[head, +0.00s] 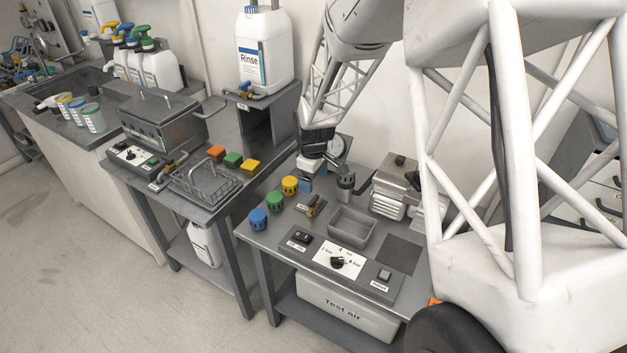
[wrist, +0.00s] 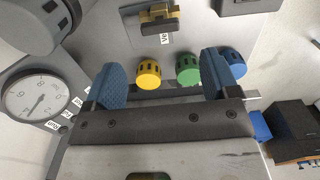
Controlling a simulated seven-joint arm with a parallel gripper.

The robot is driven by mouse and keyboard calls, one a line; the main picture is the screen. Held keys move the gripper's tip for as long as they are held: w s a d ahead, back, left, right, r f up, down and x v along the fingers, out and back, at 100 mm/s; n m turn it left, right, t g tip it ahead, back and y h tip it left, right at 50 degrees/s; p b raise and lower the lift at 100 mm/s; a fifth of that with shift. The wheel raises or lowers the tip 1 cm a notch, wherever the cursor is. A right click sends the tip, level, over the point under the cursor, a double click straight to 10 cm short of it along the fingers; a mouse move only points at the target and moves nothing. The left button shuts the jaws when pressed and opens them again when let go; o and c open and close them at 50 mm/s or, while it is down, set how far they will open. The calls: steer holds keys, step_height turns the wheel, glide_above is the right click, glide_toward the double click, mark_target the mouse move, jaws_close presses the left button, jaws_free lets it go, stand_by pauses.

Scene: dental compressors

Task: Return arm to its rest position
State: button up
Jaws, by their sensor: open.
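My gripper (wrist: 163,82) is open in the wrist view, its two blue fingers apart with nothing held between them. In the head view my gripper (head: 306,178) hangs low over the back of the right-hand workbench, partly hidden by my wrist. A yellow knob (head: 290,185), a green knob (head: 274,200) and a blue knob (head: 258,219) stand in a row just left of it. In the wrist view the yellow knob (wrist: 148,74) and green knob (wrist: 188,69) show between the fingers. The blue knob (wrist: 234,63) is partly behind the right finger.
A round pressure gauge (wrist: 40,97) and a dark cylinder (head: 345,185) are close to my gripper. A grey tray (head: 352,236), a switch panel (head: 338,262) and a metal unit (head: 396,190) occupy the bench. A Rinse canister (head: 264,50) stands on a shelf behind left.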

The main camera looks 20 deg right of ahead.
stand_by(0.3)
steer(key=s+r+m+t, duration=0.2)
steer(key=s+r+m, duration=0.5)
steer(key=s+r, duration=1.6)
steer(key=s+a+m, duration=0.1)
steer(key=s+m, duration=0.1)
steer(key=s, duration=1.1)
steer(key=shift+s+r+t, duration=0.2)
steer(key=shift+t, duration=0.1)
